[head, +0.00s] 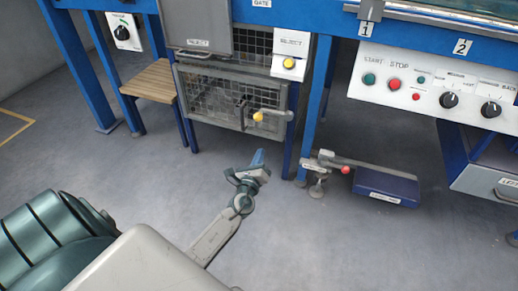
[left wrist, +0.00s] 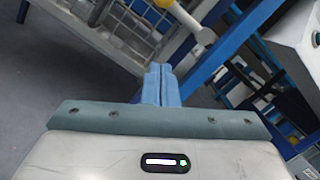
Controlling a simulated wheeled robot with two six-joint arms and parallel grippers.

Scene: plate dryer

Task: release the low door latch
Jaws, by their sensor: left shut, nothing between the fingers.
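The low door (head: 218,92) is a grey-framed mesh door under the reject hatch. Its latch (head: 272,114) has a yellow hub at the left and a grey lever lying about level to the right, ending in a round grey knob. In the left wrist view the latch (left wrist: 186,18) shows at the top, with its knob just beyond the fingers. My left gripper (head: 258,155) is below and in front of the latch, apart from it. Its blue fingers (left wrist: 161,70) are shut together with nothing between them. My right gripper is not in view.
A blue pedal (head: 386,187) with a red knob sits on the floor to the right, beside a blue post (head: 314,100). A wooden shelf (head: 150,81) stands left of the door. A control panel (head: 430,85) is at the right. The floor before the door is clear.

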